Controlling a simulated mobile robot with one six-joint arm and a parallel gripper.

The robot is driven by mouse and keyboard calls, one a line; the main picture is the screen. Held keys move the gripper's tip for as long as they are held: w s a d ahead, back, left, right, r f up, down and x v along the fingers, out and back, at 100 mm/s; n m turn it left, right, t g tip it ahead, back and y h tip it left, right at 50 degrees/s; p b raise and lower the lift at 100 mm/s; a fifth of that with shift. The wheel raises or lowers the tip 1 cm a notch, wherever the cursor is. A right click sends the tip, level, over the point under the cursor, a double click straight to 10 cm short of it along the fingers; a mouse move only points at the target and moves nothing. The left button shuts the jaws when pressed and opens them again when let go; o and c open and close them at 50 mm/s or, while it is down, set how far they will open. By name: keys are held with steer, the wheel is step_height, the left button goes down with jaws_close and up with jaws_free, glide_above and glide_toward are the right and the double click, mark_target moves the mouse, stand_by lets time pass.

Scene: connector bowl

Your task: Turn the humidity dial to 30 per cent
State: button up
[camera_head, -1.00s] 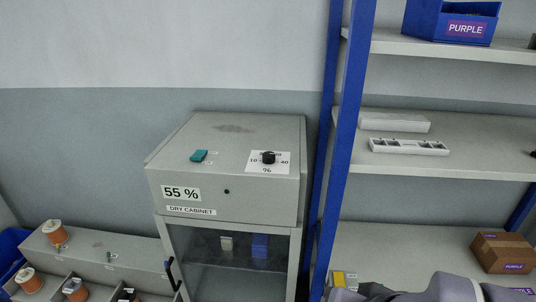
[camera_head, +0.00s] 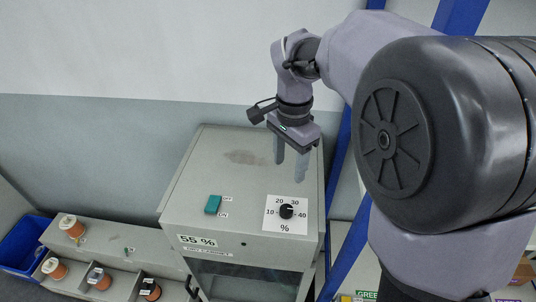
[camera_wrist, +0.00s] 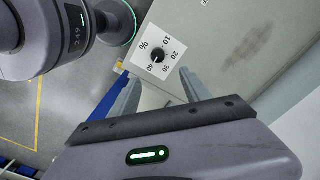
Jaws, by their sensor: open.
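The humidity dial (camera_head: 286,211) is a round black knob on a white square plate marked 10, 20, 30, 40 and %. It sits on top of the grey dry cabinet (camera_head: 240,185). The knob also shows in the wrist view (camera_wrist: 156,57), beyond the fingertips; its pointer is too small to read surely. The front display (camera_head: 197,241) reads 55 %. My gripper (camera_head: 290,166) is open and empty, pointing down above the cabinet top, behind and above the dial. Its two fingers also show in the wrist view (camera_wrist: 158,76), apart from the knob.
A teal switch (camera_head: 213,204) sits on the cabinet top, left of the dial. Blue shelf posts (camera_head: 345,258) stand to the right, partly behind my arm. Several copper spools, one of them here (camera_head: 72,226), and a blue bin (camera_head: 22,246) are at lower left.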

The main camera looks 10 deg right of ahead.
mark_target(286, 208)
steer(key=f+b, duration=0.1)
steer(key=f, duration=0.4)
steer(key=f+b, duration=0.1)
steer(key=f, duration=0.4)
steer(key=s+f+b, duration=0.1)
steer(key=f, duration=0.4)
steer(key=shift+w+f, duration=0.2)
steer(key=shift+f, duration=0.25)
jaws_close()
